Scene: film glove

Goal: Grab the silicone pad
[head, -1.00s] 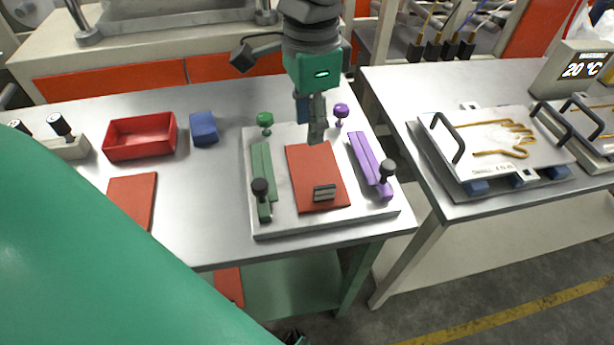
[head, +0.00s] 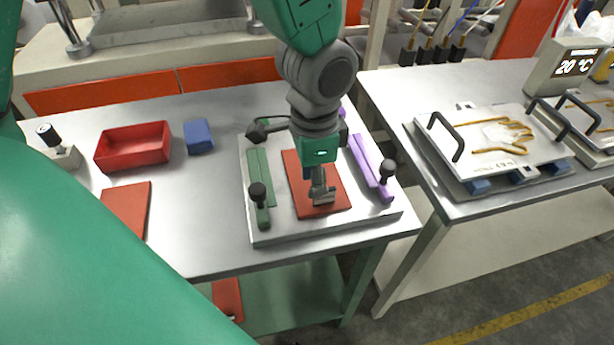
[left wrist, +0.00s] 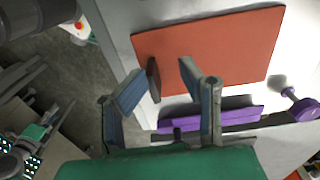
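The orange-red silicone pad (head: 302,196) lies flat on the white plate (head: 290,232), between a green bar (head: 259,180) and a purple bar (head: 371,169). A small dark grip block (left wrist: 153,78) stands at the pad's edge in the left wrist view, where the pad (left wrist: 225,50) shows largely uncovered. My left gripper (head: 322,194) is low over the pad's near part and hides the block in the head view. In the left wrist view the left gripper (left wrist: 160,80) is open, its fingers on either side of the block, apart from it. My right gripper is not in view.
A red tray (head: 133,147), a blue block (head: 198,136) and another orange-red pad (head: 126,207) are on the left of the table. Black knobs rise from the bars. A second table on the right holds a glove plate (head: 490,142) with black handles.

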